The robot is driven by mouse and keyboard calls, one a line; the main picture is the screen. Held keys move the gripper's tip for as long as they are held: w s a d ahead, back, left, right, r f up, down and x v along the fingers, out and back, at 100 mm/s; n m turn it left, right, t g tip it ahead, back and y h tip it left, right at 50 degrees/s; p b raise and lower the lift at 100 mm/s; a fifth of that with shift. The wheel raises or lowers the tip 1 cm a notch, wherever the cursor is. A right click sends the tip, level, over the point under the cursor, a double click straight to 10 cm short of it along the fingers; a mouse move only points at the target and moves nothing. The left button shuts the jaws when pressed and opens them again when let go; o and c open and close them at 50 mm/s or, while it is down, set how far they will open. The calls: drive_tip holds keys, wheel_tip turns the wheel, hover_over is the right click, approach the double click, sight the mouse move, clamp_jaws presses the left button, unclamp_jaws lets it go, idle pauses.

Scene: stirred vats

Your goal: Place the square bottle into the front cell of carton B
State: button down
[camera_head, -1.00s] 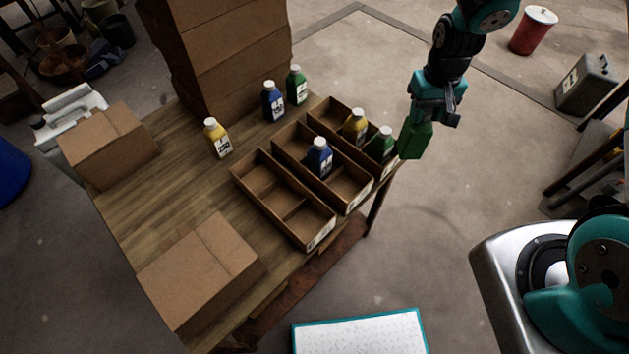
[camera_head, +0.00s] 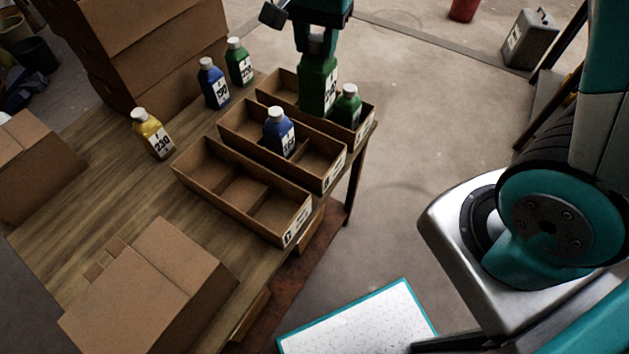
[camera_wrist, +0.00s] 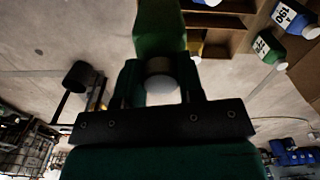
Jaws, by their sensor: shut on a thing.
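My gripper (camera_head: 318,42) is shut on a green square bottle (camera_head: 317,88), held upright over the right-hand carton (camera_head: 366,130). In the wrist view the held bottle's green body (camera_wrist: 160,30) and pale cap (camera_wrist: 160,82) show between the fingers. A second green bottle (camera_head: 346,108) stands in the right-hand carton's labelled end. The middle carton (camera_head: 334,172) holds a blue bottle (camera_head: 278,135) around its middle; the cell at its labelled end looks empty. The left-hand carton (camera_head: 297,222) is empty. The carton letters are too small to read surely.
A yellow bottle (camera_head: 151,134), a blue bottle (camera_head: 213,84) and a green bottle (camera_head: 239,63) stand on the wooden table (camera_head: 110,200). Closed boxes stand at the front (camera_head: 150,290) and left (camera_head: 35,165). A tall box stack (camera_head: 150,50) rises behind.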

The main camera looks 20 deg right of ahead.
drive_tip(key=shift+s+a+m+b, duration=0.35)
drive_tip(key=shift+s+m, duration=0.05)
wheel_tip(320, 180, down, 20)
drive_tip(key=shift+r, duration=0.15)
drive_tip(key=c, duration=0.7)
unclamp_jaws()
drive_tip(key=shift+c, duration=0.2)
